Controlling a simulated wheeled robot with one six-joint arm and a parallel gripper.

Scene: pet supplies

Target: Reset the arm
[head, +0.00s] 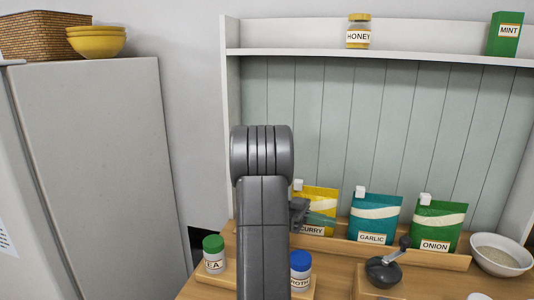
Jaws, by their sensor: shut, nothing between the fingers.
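My arm rises upright in the middle of the head view, with its rounded joint in front of the hutch's back panel. Part of my gripper (300,212) shows as a dark shape at the right edge of the arm, in front of the yellow curry pouch (318,194). It is shut and holds nothing. The rest of it is hidden behind the arm.
Teal garlic (375,216) and green onion (437,222) pouches stand in a wooden rack (410,256). Green-lidded (214,266) and blue-lidded (300,282) jars, a dark grinder (383,272) and a white bowl (500,268) are near. A shelf (430,56) runs above; a fridge (105,150) stands left.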

